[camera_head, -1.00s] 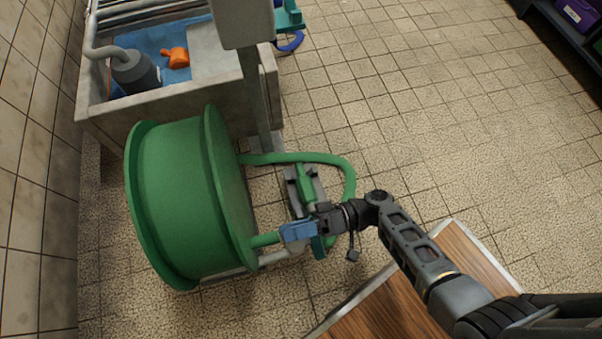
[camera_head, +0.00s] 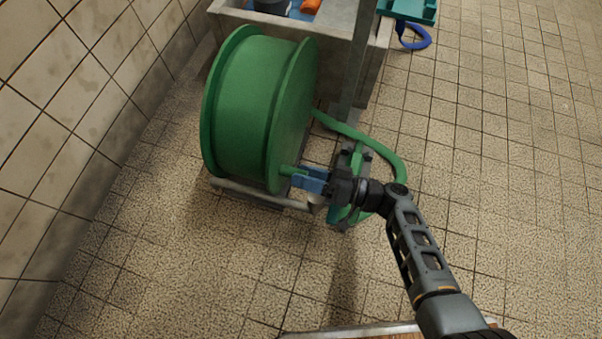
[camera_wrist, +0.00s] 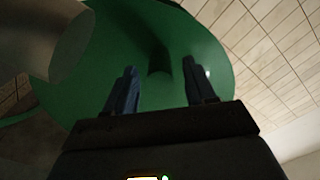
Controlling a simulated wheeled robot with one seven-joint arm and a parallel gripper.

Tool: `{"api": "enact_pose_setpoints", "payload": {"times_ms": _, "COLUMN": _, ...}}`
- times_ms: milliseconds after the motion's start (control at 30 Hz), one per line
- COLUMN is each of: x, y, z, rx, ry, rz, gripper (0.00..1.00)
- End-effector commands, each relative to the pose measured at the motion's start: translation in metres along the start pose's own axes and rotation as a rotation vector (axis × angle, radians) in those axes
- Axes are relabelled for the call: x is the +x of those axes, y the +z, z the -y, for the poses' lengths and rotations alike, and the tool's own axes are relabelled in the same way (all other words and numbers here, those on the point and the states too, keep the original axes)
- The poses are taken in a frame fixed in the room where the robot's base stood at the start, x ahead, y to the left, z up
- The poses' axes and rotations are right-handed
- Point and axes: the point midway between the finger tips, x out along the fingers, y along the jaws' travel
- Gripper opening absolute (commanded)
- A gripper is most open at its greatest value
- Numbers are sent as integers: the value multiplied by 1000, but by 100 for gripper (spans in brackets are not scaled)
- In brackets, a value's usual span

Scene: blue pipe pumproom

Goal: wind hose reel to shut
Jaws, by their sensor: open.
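The green hose reel (camera_head: 258,105) stands on a low grey frame on the floor, its drum lying sideways. A short green crank handle (camera_head: 291,170) sticks out of its right face. My gripper (camera_head: 308,180) is at this handle, with its blue fingers beside it. In the wrist view the green reel face (camera_wrist: 120,60) fills much of the picture. The handle (camera_wrist: 159,64) lies between my two spread fingers (camera_wrist: 157,88), with space on either side. A green hose (camera_head: 370,140) runs from behind the reel and curves round to the right.
A concrete trough (camera_head: 340,50) with an orange item (camera_head: 311,6) stands behind the reel, with a grey post (camera_head: 357,70) before it. A tiled wall (camera_head: 90,90) is at the left. A wooden surface (camera_head: 390,335) is at the bottom edge. Floor is open at the right.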

Motion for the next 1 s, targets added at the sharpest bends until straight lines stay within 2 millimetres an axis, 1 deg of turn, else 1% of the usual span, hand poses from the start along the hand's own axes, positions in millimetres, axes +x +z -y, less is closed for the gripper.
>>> {"api": "enact_pose_setpoints", "payload": {"times_ms": 100, "x": 11, "y": 1, "z": 0, "rx": 0, "ry": -1, "rz": 1, "gripper": 55}}
{"api": "enact_pose_setpoints", "payload": {"times_ms": 200, "x": 14, "y": 0, "z": 0, "rx": 0, "ry": 0, "rz": 0, "gripper": 55}}
{"api": "enact_pose_setpoints", "payload": {"times_ms": 467, "x": 15, "y": 0, "z": 0, "rx": 0, "ry": 0, "rz": -1, "gripper": 54}}
{"api": "enact_pose_setpoints", "payload": {"times_ms": 1000, "x": 15, "y": 0, "z": 0, "rx": 0, "ry": 0, "rz": -1, "gripper": 2}}
